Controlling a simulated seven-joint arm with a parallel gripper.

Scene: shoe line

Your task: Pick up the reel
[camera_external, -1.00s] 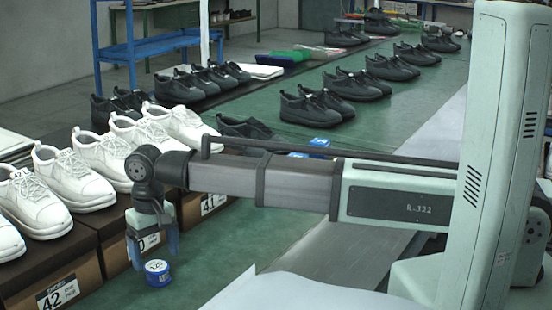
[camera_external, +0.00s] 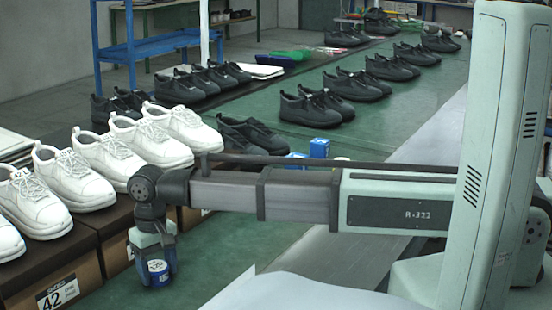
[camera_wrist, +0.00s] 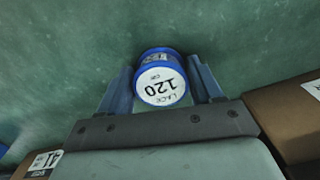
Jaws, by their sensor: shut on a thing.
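The reel (camera_external: 157,273) is a small blue cylinder with a white label. My gripper (camera_external: 155,262) points down over the green surface at the lower left of the external view. In the wrist view the two blue-grey fingers of my gripper (camera_wrist: 162,88) stand on either side of the reel, shut on it. Whether the reel touches the green surface (camera_external: 215,265) is hard to tell.
White shoes (camera_external: 110,158) stand in a row on brown shoe boxes (camera_external: 75,283) to the left, close to my gripper. Black shoes (camera_external: 318,106) line the green table further back. Small blue boxes (camera_external: 319,148) sit behind my arm. The green surface right of the reel is clear.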

